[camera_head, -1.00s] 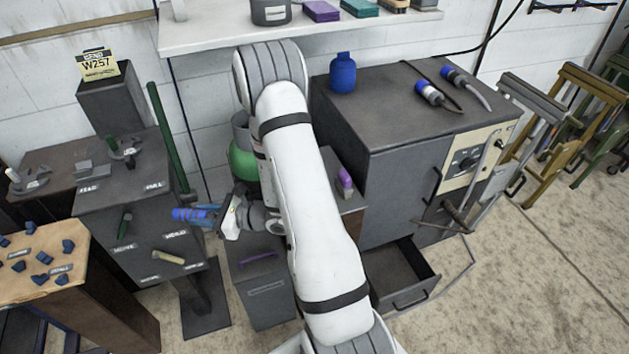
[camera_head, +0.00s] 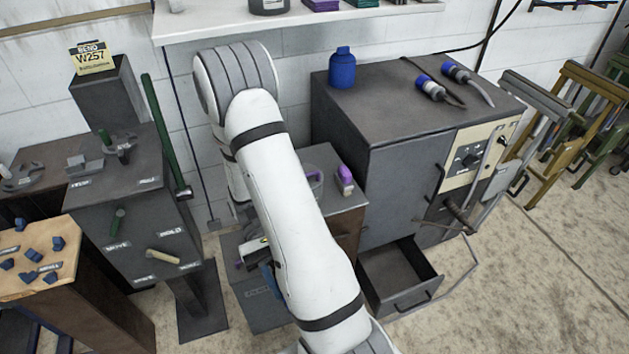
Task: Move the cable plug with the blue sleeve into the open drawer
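Two cable plugs lie on top of the dark grey cabinet (camera_head: 385,115). The nearer plug (camera_head: 431,89) has blue ends and a pale band, with a dark cable. The farther plug (camera_head: 456,73) is also blue with a pale band and has a grey cable. I cannot tell the sleeves apart for certain. The open drawer (camera_head: 412,297) sticks out low at the cabinet's front and looks empty. My gripper (camera_head: 257,258) is low, left of the drawer and far from the plugs, mostly hidden behind my arm. A blue piece shows beside it; its fingers are not clear.
A blue bottle (camera_head: 342,68) stands at the cabinet's back left. A purple item (camera_head: 345,180) sits on a low stand. A lever panel (camera_head: 130,200) and a wooden table (camera_head: 40,262) are at left.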

